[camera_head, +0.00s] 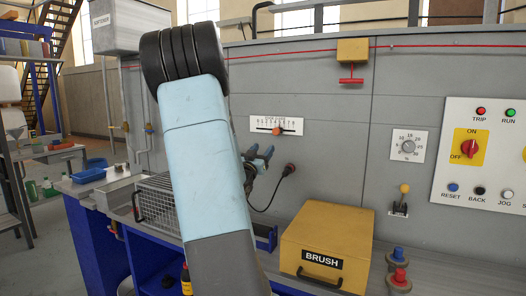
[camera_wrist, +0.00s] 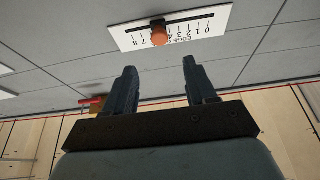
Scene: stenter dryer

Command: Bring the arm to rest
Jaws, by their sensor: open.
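My arm (camera_head: 195,150) rises in the middle of the head view, its pale blue link hiding part of the bench and wall behind it. My gripper (camera_head: 262,158) shows just right of the arm, in front of the grey wall panel, below the slider scale. In the wrist view my gripper (camera_wrist: 160,85) has its two dark fingers well apart, with nothing between them. The white scale plate (camera_wrist: 172,28) with its orange knob (camera_wrist: 159,34) is beyond the fingertips, apart from them. The scale plate also shows in the head view (camera_head: 292,125).
A yellow BRUSH box (camera_head: 325,240) stands on the bench at lower right, with red and blue buttons (camera_head: 398,277) beside it. A wire basket (camera_head: 157,205) is left of the arm. A black cable (camera_head: 270,200) hangs by the gripper. A red pull handle (camera_head: 351,80) is above.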

